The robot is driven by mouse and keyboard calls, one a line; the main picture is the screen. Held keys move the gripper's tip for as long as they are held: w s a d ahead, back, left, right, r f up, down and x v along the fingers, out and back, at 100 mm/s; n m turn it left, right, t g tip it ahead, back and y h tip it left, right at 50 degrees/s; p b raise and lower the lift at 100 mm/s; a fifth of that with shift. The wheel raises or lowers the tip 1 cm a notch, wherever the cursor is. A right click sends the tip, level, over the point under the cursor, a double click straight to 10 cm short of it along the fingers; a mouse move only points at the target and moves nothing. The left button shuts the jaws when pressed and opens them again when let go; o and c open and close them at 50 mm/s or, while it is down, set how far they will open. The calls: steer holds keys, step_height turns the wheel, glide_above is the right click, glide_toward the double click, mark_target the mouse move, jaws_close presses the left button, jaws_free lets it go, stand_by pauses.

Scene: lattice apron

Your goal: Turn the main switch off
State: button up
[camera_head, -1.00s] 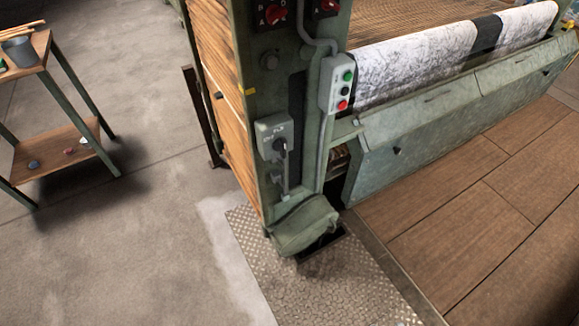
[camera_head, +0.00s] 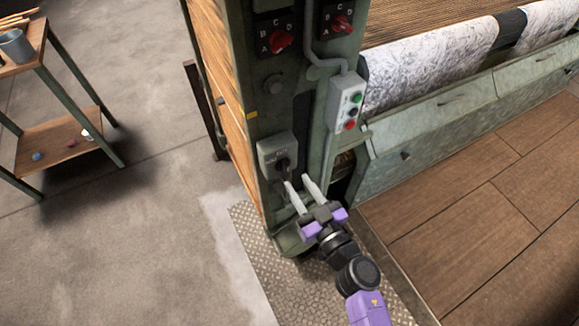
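The main switch is a grey box (camera_head: 268,150) with a black handle (camera_head: 283,165), mounted low on the green machine post. Its handle points downward, and its lower end is close to my gripper's fingertips. My gripper (camera_head: 297,182) comes up from the lower right with its two pale fingers spread apart and nothing seen between them. The fingertips are just below and right of the handle in the picture. I cannot tell whether either finger touches it. The box's marking is too small to read.
Two red rotary knobs (camera_head: 280,41) (camera_head: 342,23) sit higher on the post. A wooden-topped trolley (camera_head: 60,140) stands at left. Open concrete floor (camera_head: 150,230) lies between.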

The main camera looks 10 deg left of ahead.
mark_target(288, 167)
steer(key=shift+b+x, duration=0.5)
steer(key=shift+x, duration=2.55)
jaws_close()
